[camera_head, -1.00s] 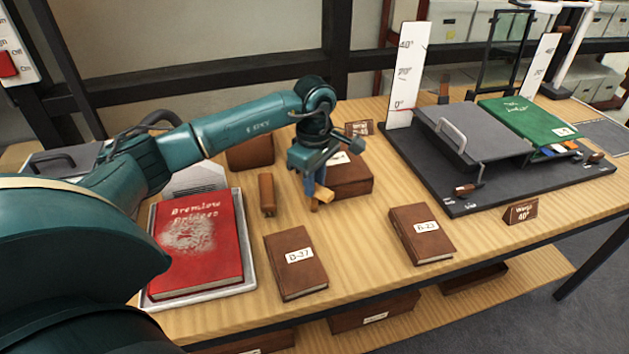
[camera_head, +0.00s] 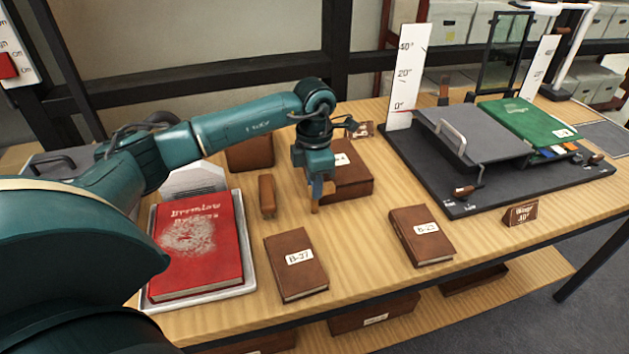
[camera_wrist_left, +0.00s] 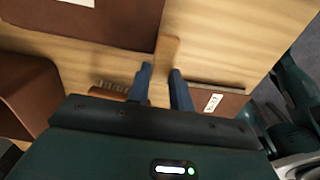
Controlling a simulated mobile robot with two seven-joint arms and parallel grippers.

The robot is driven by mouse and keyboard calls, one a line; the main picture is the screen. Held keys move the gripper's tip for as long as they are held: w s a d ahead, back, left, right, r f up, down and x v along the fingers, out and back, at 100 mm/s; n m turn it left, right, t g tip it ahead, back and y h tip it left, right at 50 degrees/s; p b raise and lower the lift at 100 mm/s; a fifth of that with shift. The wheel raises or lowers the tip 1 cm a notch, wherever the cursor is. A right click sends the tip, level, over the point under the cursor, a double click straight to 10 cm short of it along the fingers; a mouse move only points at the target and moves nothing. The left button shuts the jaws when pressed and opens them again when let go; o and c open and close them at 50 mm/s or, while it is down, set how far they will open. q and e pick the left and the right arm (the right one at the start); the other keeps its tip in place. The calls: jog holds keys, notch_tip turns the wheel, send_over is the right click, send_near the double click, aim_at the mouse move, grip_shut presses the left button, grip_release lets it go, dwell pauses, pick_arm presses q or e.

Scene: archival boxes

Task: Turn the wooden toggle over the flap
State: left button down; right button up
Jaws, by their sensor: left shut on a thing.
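My left gripper (camera_head: 318,188) points down just in front of a brown box (camera_head: 352,184) near the middle of the table. It is shut on a small wooden toggle (camera_head: 315,201). In the left wrist view, the toggle (camera_wrist_left: 167,51) sticks out past the two blue fingers (camera_wrist_left: 160,86), beside the edge of a brown surface with a white label (camera_wrist_left: 110,22). The toggle's pivot is hidden by the gripper. I cannot tell which surface is the flap, or whether the toggle lies over it. My right gripper is not in view.
Brown books (camera_head: 297,277) and (camera_head: 423,248) lie near the front edge. A red book (camera_head: 198,265) rests in a tray at left. A dark stand (camera_head: 455,207) occupies the right.

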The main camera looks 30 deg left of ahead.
pick_arm(q)
jog(key=n, duration=0.4)
jog(key=shift+r+n, duration=0.1)
jog(key=shift+n, duration=0.2)
jog(key=shift+n+p, duration=0.55)
jog(key=shift+n, duration=1.75)
jog(key=c, duration=1.2)
grip_release()
jog(key=shift+c, duration=0.2)
notch_tip(320, 180, up, 13)
jog(key=shift+b, duration=0.3)
